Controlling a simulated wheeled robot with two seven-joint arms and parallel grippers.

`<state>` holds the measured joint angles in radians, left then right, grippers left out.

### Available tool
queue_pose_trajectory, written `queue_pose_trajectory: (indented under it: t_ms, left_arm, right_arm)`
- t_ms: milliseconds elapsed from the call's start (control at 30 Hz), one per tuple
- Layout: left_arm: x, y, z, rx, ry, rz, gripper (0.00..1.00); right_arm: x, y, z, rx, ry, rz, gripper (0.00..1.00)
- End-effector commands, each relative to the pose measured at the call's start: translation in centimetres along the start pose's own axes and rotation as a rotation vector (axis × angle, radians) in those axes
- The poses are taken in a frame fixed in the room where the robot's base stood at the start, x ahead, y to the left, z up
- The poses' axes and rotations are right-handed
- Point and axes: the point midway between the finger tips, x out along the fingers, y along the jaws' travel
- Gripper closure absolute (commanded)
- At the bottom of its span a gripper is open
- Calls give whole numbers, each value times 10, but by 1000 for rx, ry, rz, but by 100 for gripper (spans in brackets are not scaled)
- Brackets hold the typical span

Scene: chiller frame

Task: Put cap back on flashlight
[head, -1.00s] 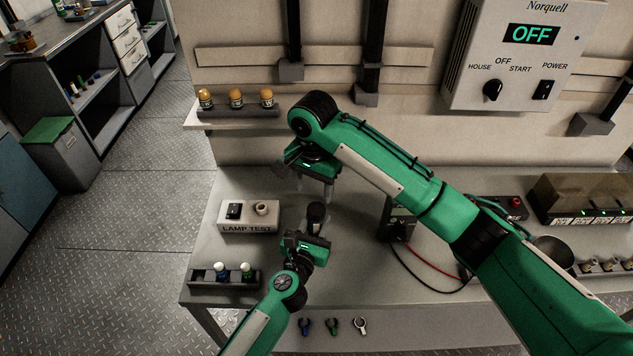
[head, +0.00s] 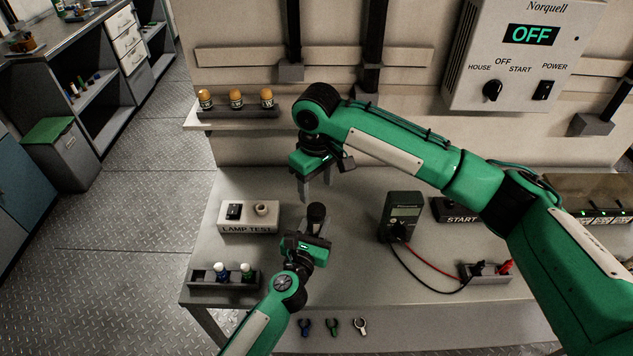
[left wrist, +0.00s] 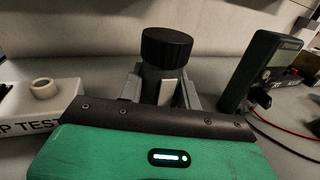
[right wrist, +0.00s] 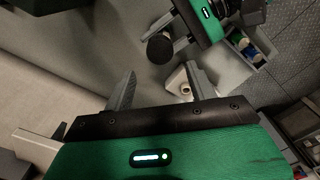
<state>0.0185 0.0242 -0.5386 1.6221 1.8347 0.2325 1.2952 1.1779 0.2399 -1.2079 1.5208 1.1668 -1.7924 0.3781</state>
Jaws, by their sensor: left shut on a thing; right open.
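The flashlight stands upright in my left gripper (head: 316,226), a grey body (left wrist: 157,86) shut between the fingers. A black ridged round cap (left wrist: 166,47) sits on its top end; I cannot tell whether it is fully screwed down. The cap also shows in the head view (head: 316,210) and from above in the right wrist view (right wrist: 160,48). My right gripper (head: 316,191) is open and empty, fingers pointing down, just above the cap in the head view. In the right wrist view the cap lies beyond the open fingers, apart from them.
A lamp test box (head: 248,217) stands left of the flashlight. A multimeter (head: 401,215) with leads stands to the right. A battery rack (head: 208,281) is at the front left. A shelf (head: 207,122) with orange-topped bottles is at the back.

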Motion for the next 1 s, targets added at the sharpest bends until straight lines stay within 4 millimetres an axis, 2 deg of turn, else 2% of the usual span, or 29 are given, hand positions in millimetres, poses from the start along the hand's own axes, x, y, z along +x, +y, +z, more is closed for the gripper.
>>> queue_pose_trajectory:
  t_ms: [367,467,800,1000]
  left_arm:
    - [0,0,-1,1,2,1,100]
    - [0,0,-1,1,2,1,100]
    - [0,0,-1,1,2,1,100]
    - [0,0,-1,1,2,1,100]
  right_arm:
    - [4,0,0,0,0,0,43]
    - [14,0,0,1,-2,0,43]
    - [65,1,0,3,-2,0,43]
    - [79,0,0,2,-1,-1,43]
